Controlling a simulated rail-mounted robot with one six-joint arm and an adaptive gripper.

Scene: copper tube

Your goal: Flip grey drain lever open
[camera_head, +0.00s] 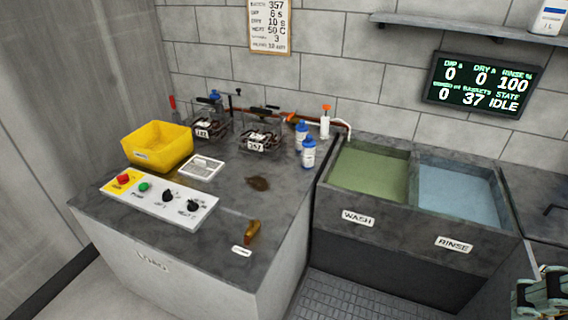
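My gripper (541,297) is only partly in view at the lower right corner, cut off by the frame edge. Its fingers are not clear, so I cannot tell whether it is open or shut. It is in front of the sink unit and apart from it. No lever clearly recognisable as the grey drain lever shows. A small dark bent bar (553,209) on the dark counter at the right edge may be a lever, but I cannot tell. The wash basin (345,208) holds green liquid, and the rinse basin (490,235) beside it holds blue liquid.
The load bench at left carries a yellow bin (157,146), a button panel (160,198), wire baskets (258,138), blue-capped bottles (308,152) and a brass-coloured piece (252,231). A screen (482,84) on the wall reads IDLE. The floor mat (350,298) before the basins is clear.

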